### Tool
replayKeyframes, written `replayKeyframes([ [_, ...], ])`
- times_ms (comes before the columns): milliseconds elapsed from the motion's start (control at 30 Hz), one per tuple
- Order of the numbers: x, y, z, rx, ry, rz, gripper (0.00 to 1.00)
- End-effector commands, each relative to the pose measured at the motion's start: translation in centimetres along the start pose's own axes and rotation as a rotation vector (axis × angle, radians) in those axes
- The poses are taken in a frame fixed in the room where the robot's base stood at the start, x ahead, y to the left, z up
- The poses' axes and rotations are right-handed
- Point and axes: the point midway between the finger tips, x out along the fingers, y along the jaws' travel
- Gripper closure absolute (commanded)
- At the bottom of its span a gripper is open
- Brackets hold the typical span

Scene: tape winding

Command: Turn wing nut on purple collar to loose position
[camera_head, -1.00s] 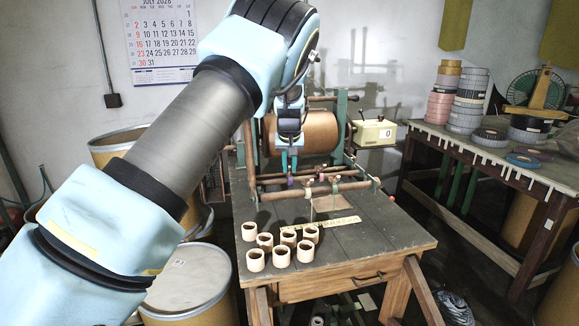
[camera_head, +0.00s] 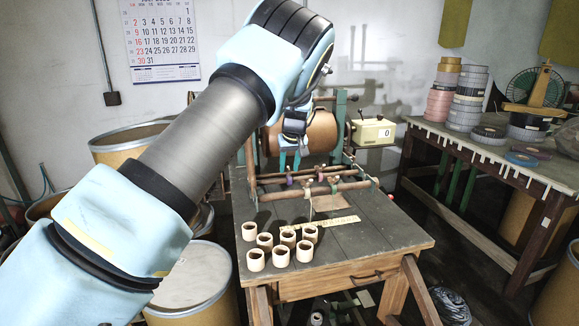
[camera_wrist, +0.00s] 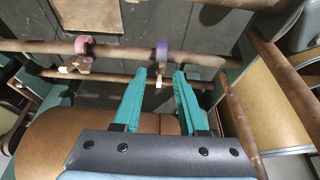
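The purple collar (camera_wrist: 161,52) sits on a brown bar in the wrist view, with a small pale wing nut (camera_wrist: 158,80) below it. A pink collar (camera_wrist: 84,45) with its own pale nut (camera_wrist: 75,68) is to the left on the same bar. My gripper (camera_wrist: 166,72) has two teal fingers with a clear gap between them. Nothing is held, and contact cannot be made out. In the head view my gripper (camera_head: 289,162) is small, above the bars of the winding machine.
A large brown roll (camera_head: 318,133) is behind my gripper in a green frame. Several pale cores (camera_head: 280,256) and a yellow ruler (camera_head: 334,222) lie on the wooden table (camera_head: 385,238). A counter box (camera_head: 373,132) is at the right.

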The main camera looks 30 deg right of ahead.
Motion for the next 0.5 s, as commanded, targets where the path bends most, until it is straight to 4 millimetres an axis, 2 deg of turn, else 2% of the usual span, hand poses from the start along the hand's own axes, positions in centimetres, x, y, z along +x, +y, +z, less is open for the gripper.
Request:
replayKeyframes([
  [333, -0.2, 0.0, 0.1, 0.001, -0.001, 0.001, 0.51],
  [500, -2.1, 0.1, 0.1, 0.001, 0.001, 0.003, 0.51],
])
